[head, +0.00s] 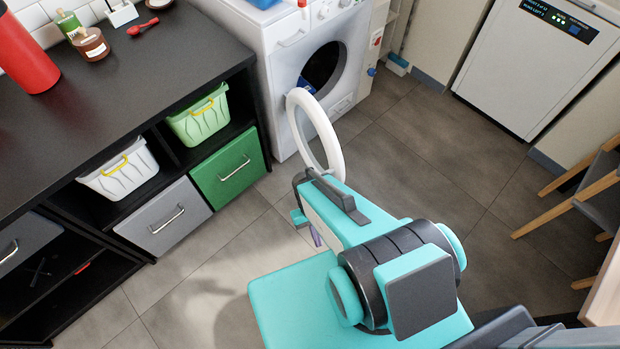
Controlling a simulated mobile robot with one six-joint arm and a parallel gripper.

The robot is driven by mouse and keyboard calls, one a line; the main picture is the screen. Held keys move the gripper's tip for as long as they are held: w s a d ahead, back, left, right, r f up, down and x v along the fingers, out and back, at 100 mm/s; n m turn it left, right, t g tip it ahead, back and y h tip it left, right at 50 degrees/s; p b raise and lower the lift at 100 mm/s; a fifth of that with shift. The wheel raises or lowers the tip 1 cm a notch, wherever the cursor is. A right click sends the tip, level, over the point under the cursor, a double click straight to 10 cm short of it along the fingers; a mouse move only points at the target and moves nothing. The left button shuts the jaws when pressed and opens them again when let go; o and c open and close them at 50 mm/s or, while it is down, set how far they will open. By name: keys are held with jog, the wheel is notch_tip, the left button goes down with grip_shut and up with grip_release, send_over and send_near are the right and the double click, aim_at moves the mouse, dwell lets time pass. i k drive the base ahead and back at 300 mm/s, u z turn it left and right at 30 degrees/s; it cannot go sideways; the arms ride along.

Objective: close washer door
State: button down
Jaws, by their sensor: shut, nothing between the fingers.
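The white washer (275,75) stands at the top centre, facing the room. Its round opening shows dark, with something blue inside at the lower left. The washer door (331,140), a white ring, is swung open and sticks out towards me. My gripper (300,216) is just below the door's lower edge in the picture, largely hidden behind my own teal arm. It is shut and holds nothing. I cannot tell whether it touches the door.
A black counter (130,95) with baskets and drawers below runs along the left. A red bottle (22,50) and jars stand on it. A white dishwasher (535,65) is at the upper right, a wooden chair (580,195) at the right edge. The tiled floor between is clear.

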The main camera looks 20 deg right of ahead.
aim_at(297, 97)
jog(key=k, duration=1.7)
jog(key=u, duration=0.85)
jog(key=i, duration=1)
